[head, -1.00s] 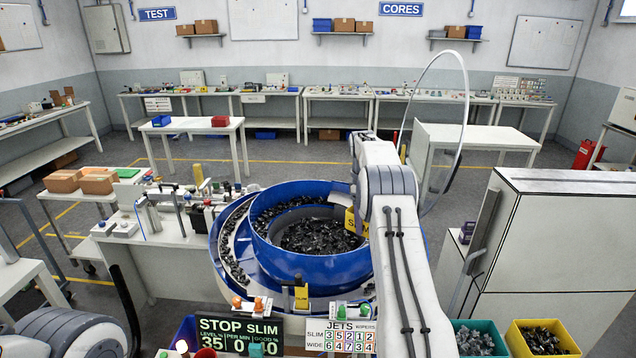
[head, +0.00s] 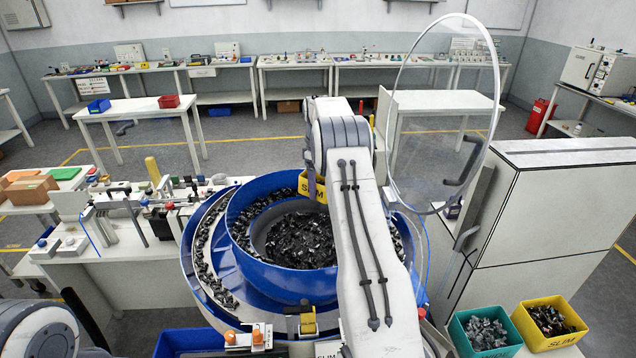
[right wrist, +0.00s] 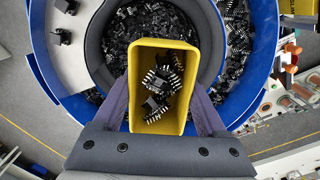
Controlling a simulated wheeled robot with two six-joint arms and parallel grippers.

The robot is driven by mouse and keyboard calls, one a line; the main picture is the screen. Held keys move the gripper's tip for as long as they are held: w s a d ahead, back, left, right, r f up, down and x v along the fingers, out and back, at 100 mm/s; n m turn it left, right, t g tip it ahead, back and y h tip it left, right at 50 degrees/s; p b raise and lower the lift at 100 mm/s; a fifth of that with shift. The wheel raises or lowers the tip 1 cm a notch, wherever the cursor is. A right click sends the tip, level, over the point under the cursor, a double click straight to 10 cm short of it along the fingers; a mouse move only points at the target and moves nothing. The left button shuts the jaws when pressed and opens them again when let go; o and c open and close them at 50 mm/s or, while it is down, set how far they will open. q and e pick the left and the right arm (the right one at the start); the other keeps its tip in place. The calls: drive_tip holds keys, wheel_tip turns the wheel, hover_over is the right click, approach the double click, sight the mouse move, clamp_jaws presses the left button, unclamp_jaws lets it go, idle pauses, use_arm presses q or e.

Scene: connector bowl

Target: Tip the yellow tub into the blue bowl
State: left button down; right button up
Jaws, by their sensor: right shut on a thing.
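The yellow tub (head: 312,188) with a SLIM label is over the far part of the blue bowl (head: 285,278), partly hidden by my right arm. My right gripper (right wrist: 161,92) is shut on the tub (right wrist: 139,70), one finger on each side. In the right wrist view a few black connectors lie inside the tub, and the bowl (right wrist: 255,62) shows below it with many black connectors. I cannot tell the tub's exact tilt. My left gripper is out of view; only part of its arm shows at the lower left.
A clear round lid (head: 425,110) stands raised at the bowl's right. A teal tub (head: 461,341) and another yellow tub (head: 565,341), both filled, stand at the lower right by a white cabinet (head: 560,205). A bench with fixtures (head: 95,255) is at the left.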

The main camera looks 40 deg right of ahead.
drive_tip(key=shift+w+a+f+t+y, duration=0.15)
drive_tip(key=shift+f+t+y, duration=0.3)
drive_tip(key=shift+t, duration=0.45)
drive_tip(key=shift+w+f+t, duration=0.1)
drive_tip(key=shift+f+t, duration=0.2)
drive_tip(key=shift+t, duration=0.2)
drive_tip(key=f+t+y+b, duration=0.1)
drive_tip(key=b, duration=0.4)
drive_tip(key=f+t+b, duration=0.1)
drive_tip(key=t+b, duration=0.1)
drive_tip(key=b, duration=0.4)
drive_tip(key=shift+w+a+y, duration=0.1)
drive_tip(key=shift+w+y, duration=0.25)
drive_tip(key=t+y+b, duration=0.1)
drive_tip(key=t+b, duration=0.1)
drive_tip(key=b, duration=0.4)
drive_tip(key=t+y+b, duration=0.1)
drive_tip(key=t+b, duration=0.1)
drive_tip(key=b, duration=0.5)
drive_tip(key=t+y+b, duration=0.1)
drive_tip(key=t+b, duration=0.2)
drive_tip(key=b, duration=0.4)
drive_tip(key=shift+w+a+r, duration=0.2)
drive_tip(key=shift+w+r, duration=0.15)
drive_tip(key=shift+w, duration=0.05)
drive_tip(key=shift+r+t+b, duration=0.1)
drive_tip(key=shift+t+b, duration=0.3)
drive_tip(key=shift+b, duration=0.25)
drive_tip(key=shift+r+b, duration=0.2)
drive_tip(key=shift+b, duration=0.2)
